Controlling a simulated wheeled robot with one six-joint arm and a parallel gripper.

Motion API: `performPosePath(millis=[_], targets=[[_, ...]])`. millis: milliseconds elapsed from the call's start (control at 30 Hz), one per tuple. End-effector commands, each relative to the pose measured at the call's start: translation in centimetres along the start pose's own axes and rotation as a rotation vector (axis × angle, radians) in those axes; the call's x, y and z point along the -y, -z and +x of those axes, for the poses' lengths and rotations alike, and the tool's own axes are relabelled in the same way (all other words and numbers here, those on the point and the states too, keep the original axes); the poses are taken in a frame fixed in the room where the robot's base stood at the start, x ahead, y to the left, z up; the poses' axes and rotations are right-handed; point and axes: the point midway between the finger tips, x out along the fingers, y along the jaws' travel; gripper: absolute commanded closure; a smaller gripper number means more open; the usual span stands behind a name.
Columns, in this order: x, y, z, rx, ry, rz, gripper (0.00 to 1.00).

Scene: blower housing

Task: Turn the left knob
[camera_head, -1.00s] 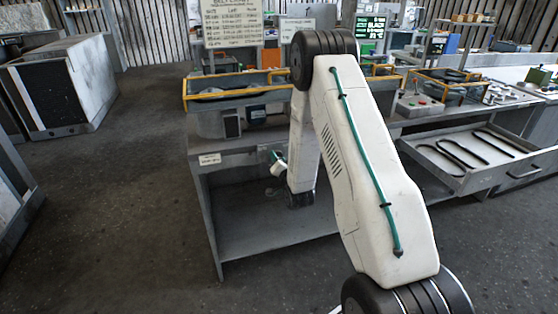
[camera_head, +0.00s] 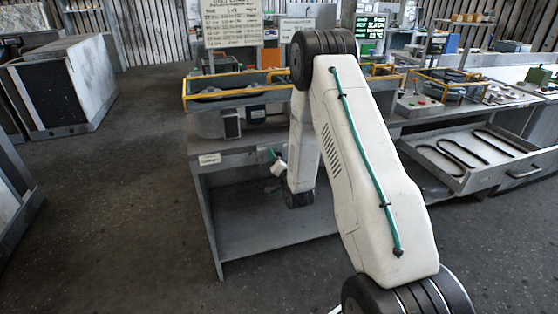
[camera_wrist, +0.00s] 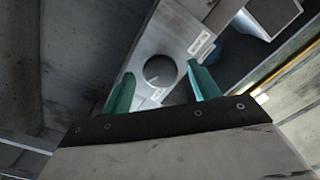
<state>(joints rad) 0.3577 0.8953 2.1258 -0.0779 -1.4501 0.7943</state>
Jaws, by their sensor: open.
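A round dark grey knob (camera_wrist: 160,71) with a pale pointer line shows in the wrist view on a light metal panel. My gripper (camera_wrist: 162,90) is open, with one green finger to the left of the knob and one to the right. In this view the knob lies between the fingertips, a little beyond them; I cannot tell whether either finger touches it. In the head view my gripper (camera_head: 274,158) is small at the bench front, and the knob is hidden there.
The workbench (camera_head: 240,158) carries yellow-railed trays (camera_head: 235,92) and a grey housing. An open drawer (camera_head: 470,160) with dark curved parts juts out at the right. A grey cabinet (camera_head: 65,85) stands at the left, with clear floor between it and the bench.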

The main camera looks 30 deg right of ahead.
Motion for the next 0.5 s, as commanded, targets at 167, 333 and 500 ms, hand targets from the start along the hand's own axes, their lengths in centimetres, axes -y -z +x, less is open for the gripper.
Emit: performPosePath(millis=[167,333,500], targets=[[0.0,0.0,-1.3,0.002,-0.002,0.000,0.40],[-0.1,-0.1,-4.3,0.003,-0.003,0.000,0.40],[-0.1,0.0,-6.8,0.002,-0.002,0.000,0.40]])
